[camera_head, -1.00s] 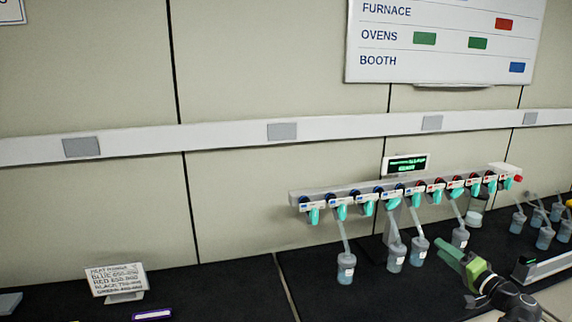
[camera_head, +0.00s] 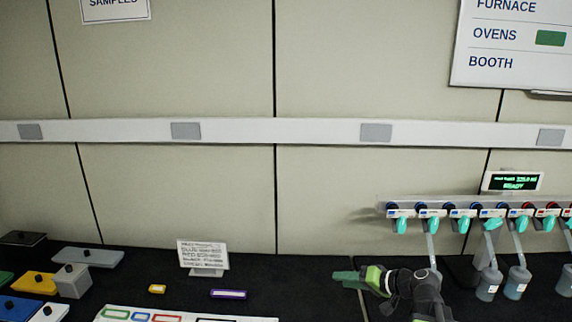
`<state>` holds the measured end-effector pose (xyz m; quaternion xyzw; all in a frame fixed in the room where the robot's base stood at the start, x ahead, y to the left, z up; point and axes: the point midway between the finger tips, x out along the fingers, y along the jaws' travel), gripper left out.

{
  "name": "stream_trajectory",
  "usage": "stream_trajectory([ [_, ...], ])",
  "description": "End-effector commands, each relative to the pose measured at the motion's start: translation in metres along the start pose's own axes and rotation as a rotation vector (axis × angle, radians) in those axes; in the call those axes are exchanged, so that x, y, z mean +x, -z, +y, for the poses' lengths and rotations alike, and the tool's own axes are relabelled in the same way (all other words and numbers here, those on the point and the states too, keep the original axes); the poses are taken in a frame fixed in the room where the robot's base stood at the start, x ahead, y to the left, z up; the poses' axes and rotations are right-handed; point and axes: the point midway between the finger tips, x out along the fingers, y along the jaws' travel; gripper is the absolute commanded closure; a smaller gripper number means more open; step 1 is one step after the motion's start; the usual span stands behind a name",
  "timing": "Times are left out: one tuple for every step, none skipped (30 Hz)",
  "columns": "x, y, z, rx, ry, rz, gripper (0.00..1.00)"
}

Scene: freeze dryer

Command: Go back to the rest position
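My gripper (camera_head: 347,279) is at the lower right of centre, its green fingers pointing left over the black bench.
A small text card (camera_head: 203,255) stands on the black bench (camera_head: 290,270). A purple-edged tag (camera_head: 228,294) and a yellow tag (camera_head: 157,289) lie near it. Yellow, grey and blue blocks sit at the lower left. A white sheet with coloured outlines (camera_head: 180,315) lies at the front.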

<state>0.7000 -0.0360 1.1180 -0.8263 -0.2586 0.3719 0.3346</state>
Motion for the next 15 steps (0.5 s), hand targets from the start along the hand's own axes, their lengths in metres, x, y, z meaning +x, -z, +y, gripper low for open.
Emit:
stream_trajectory([
  [0.030, -0.029, -0.015, -0.036, -0.024, -0.095, 0.60],
  [0.043, -0.045, -0.020, -0.054, -0.046, -0.149, 0.60],
  [0.060, -0.067, -0.026, -0.082, -0.079, -0.221, 0.60],
  [0.070, -0.083, -0.029, -0.101, -0.109, -0.274, 0.60],
  [0.079, -0.100, -0.032, -0.123, -0.143, -0.328, 0.60],
  [0.088, -0.121, -0.033, -0.151, -0.194, -0.397, 0.60],
  [0.093, -0.137, -0.032, -0.171, -0.239, -0.449, 0.60],
  [0.095, -0.151, -0.029, -0.190, -0.290, -0.496, 0.60],
  [0.094, -0.165, -0.024, -0.209, -0.358, -0.547, 0.60],
  [0.090, -0.172, -0.017, -0.219, -0.412, -0.580, 0.60],
  [0.086, -0.178, -0.010, -0.224, -0.467, -0.605, 0.60],
  [0.075, -0.181, 0.002, -0.223, -0.540, -0.631, 0.60],
  [0.066, -0.182, 0.012, -0.217, -0.595, -0.644, 0.60],
  [0.056, -0.182, 0.021, -0.209, -0.648, -0.655, 0.60],
  [0.045, -0.182, 0.031, -0.199, -0.712, -0.667, 0.60],
])
